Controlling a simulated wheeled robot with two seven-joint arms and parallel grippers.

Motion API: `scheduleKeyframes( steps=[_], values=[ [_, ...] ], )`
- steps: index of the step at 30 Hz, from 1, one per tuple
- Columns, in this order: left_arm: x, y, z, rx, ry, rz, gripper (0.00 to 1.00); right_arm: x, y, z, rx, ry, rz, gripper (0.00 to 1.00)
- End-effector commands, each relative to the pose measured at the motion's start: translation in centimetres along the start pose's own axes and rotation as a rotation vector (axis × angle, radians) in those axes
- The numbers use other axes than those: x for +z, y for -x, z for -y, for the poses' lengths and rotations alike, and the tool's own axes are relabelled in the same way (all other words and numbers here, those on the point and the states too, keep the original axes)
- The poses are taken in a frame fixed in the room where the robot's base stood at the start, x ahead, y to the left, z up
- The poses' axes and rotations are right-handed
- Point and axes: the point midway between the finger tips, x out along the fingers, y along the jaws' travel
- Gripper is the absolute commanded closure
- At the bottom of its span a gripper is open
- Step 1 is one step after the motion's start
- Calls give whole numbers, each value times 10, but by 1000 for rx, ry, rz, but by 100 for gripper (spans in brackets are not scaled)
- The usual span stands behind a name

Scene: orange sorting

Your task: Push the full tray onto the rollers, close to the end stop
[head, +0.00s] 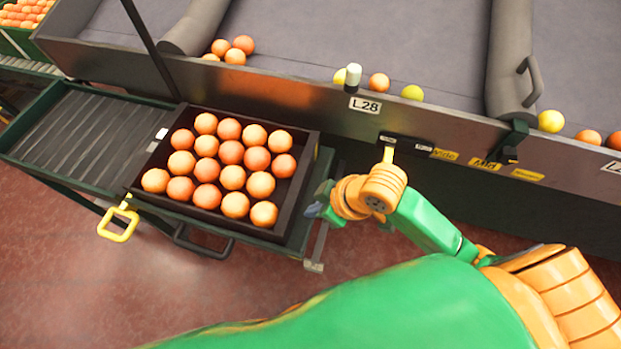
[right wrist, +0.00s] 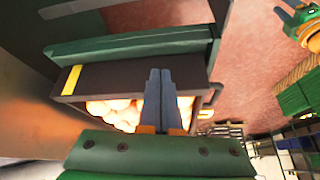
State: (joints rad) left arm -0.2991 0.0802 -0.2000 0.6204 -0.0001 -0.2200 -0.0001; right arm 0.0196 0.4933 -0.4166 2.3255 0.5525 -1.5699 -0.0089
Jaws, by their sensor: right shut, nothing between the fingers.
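The full tray (head: 302,185) is dark brown and holds several rows of oranges. It sits on the green-edged stand, to the right of the bare rollers (head: 80,135). My right gripper (head: 318,203) is just right of the tray's right wall, with its fingers closed and empty. In the right wrist view the closed fingers (right wrist: 160,100) point at the tray's wall (right wrist: 130,78), with oranges behind them; I cannot tell whether they touch it. I cannot make out the end stop for certain.
A sorting bench with a metal front (head: 290,95) runs behind the stand and carries loose oranges and yellow fruit. A yellow handle (head: 118,222) sticks out at the stand's front. A green crate of oranges (head: 15,40) stands at the far left. The rollers left of the tray are clear.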

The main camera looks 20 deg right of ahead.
Motion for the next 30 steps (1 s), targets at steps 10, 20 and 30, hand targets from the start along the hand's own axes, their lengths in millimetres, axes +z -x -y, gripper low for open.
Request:
scheduleKeyframes(
  steps=[10, 20, 30],
  values=[
    [2, 0, 0, 1, 0, 3, 48, -15, 55, -59, -54, 231, 176, 100],
    [2, -7, -1, 1, 0, 2, 48, -6, 46, -68, -71, 211, 212, 100],
    [3, -23, -1, 1, 0, 1, 48, 10, -28, -64, -71, 212, 211, 100]
  ],
)
